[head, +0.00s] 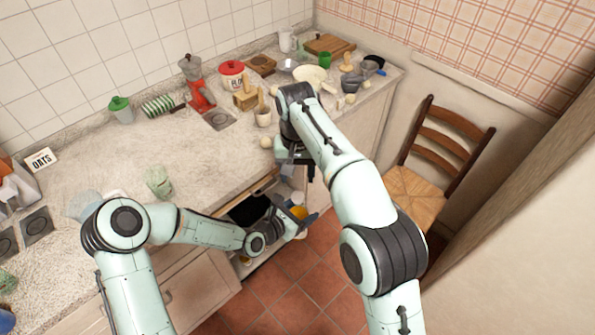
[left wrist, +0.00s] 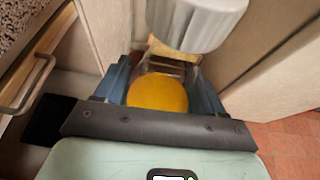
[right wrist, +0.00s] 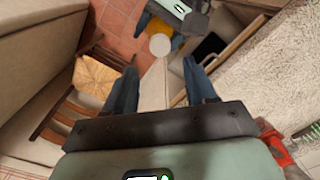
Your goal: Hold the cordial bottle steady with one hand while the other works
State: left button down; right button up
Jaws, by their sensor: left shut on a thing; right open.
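The cordial bottle (head: 299,212) is low in front of the open cupboard below the counter, orange with a pale cap. In the left wrist view its orange part (left wrist: 158,93) lies between the fingers of my left gripper (left wrist: 165,88), which is shut on it. A large white ribbed cap (left wrist: 195,20) shows above it. In the right wrist view the bottle's pale cap (right wrist: 160,44) faces me. My right gripper (right wrist: 160,90) is open and empty, above and apart from the bottle. In the head view it is mostly hidden behind my right arm at the counter's front edge.
The cupboard interior (head: 250,210) is dark and open. A wooden chair (head: 425,165) stands at right on red floor tiles (head: 285,290). The counter (head: 215,165) holds a red grinder (head: 200,95), flour tin (head: 232,75) and green cup (head: 158,182); its middle is clear.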

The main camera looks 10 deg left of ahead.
aim_at(298, 195)
jog(key=shift+f, duration=3.95)
grip_shut()
jog(key=shift+n, duration=1.4)
jog(key=shift+r, duration=0.2)
jog(key=shift+r, duration=0.95)
jog(key=shift+r, duration=2)
